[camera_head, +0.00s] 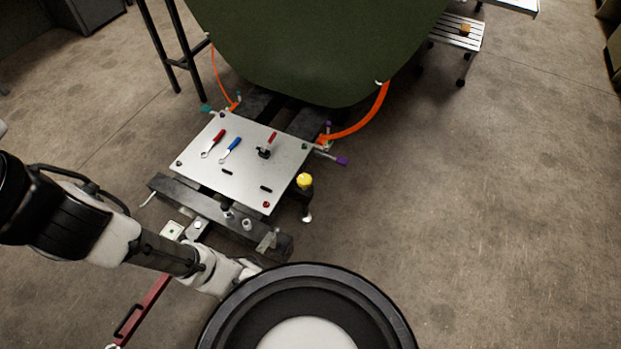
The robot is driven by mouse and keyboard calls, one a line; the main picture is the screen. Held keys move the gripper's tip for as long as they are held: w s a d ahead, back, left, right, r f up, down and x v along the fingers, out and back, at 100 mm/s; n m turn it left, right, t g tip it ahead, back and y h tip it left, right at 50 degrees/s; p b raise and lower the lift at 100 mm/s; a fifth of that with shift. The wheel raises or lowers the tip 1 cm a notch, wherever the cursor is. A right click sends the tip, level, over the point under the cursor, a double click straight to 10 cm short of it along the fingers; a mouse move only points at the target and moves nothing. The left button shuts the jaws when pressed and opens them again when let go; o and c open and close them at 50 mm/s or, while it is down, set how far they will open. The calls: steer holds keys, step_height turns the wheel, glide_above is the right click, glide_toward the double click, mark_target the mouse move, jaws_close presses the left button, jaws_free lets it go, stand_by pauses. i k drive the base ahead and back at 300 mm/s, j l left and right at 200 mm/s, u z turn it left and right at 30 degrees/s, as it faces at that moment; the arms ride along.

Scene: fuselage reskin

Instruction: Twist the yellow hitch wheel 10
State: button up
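The yellow hitch wheel (304,181) shows as a small round yellow knob on top of a dark post, just off the right front corner of a metal plate. Nothing touches it. My arm comes in from the left, and its far end, with my gripper (243,271), lies below and left of the wheel, clearly apart from it. The end is small and close to the dark round part at the bottom of the picture. I cannot make out its fingers, or whether they are open or shut.
The metal plate (232,185) carries red and blue wrenches and a small clamp on a dark wheeled frame (205,209). A green fuselage panel (315,45) hangs behind, with orange straps. A red bar (146,308) lies lower left.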

mark_target(304, 180)
steer(key=u, duration=0.55)
steer(key=z, duration=0.55)
steer(key=i+j+z, duration=0.1)
steer(key=z, duration=0.3)
steer(key=i+j+z, duration=0.2)
steer(key=z, duration=0.15)
steer(key=i+j+z, duration=0.2)
steer(key=z, duration=0.2)
steer(key=i+j+z, duration=0.1)
steer(key=j+z, duration=0.25)
steer(key=l, duration=0.1)
